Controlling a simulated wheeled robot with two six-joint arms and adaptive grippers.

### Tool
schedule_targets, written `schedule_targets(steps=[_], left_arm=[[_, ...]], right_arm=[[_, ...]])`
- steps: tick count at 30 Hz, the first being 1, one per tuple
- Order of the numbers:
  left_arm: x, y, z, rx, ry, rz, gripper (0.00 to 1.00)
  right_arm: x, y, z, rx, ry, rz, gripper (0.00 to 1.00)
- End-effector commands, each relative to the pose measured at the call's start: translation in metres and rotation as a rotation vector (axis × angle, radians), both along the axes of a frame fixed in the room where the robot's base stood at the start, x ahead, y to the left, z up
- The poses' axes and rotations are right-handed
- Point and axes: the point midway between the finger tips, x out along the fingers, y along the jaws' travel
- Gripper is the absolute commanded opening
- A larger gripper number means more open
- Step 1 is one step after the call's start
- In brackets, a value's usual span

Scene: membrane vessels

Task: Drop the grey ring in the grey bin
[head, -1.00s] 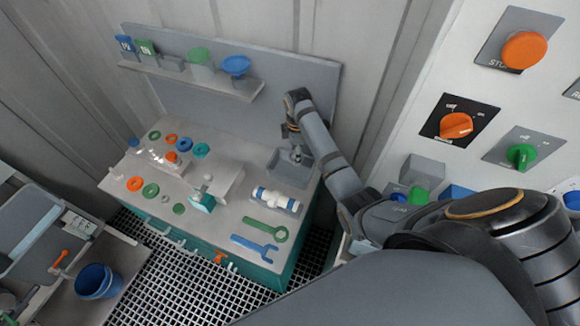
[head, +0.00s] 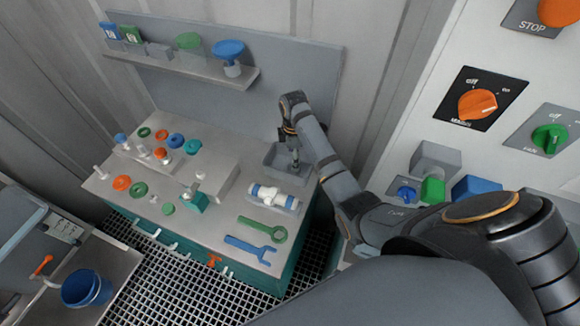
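The grey bin (head: 272,158) is a small open tray at the back right of the workbench, below the grey back panel. My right gripper (head: 295,164) reaches down over the bin, its fingertips at or just inside the bin's opening. The fingers are small and dark here, and I cannot tell whether they are open or shut. I cannot make out the grey ring for certain; if it is at the fingers or in the bin, it is hidden or too small to see. My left gripper is not in view.
Orange, green and blue rings (head: 121,183) lie at the bench's left. A white fitting with blue ends (head: 273,196), a green wrench (head: 263,229) and a blue wrench (head: 250,248) lie in front of the bin. A shelf (head: 185,69) stands behind. A control panel (head: 482,103) is at right.

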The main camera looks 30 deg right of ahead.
Motion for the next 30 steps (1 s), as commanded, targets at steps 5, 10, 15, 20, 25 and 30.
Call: schedule_targets(steps=[5,10,15,20,25,30], left_arm=[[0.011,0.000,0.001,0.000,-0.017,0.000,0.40],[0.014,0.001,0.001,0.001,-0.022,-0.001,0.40],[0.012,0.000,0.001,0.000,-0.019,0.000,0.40],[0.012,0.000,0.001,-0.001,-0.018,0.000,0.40],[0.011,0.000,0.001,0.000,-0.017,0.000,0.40],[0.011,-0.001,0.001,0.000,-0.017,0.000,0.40]], right_arm=[[0.000,0.000,0.000,0.000,0.000,0.000,0.77],[0.000,0.000,0.001,0.000,0.000,0.000,0.77],[0.001,0.000,0.026,0.000,-0.004,0.000,0.77],[0.001,0.000,0.056,-0.001,-0.003,-0.001,0.77],[0.000,0.000,0.073,-0.001,-0.001,-0.001,0.77],[0.000,0.000,0.075,-0.001,0.001,-0.001,0.77]])
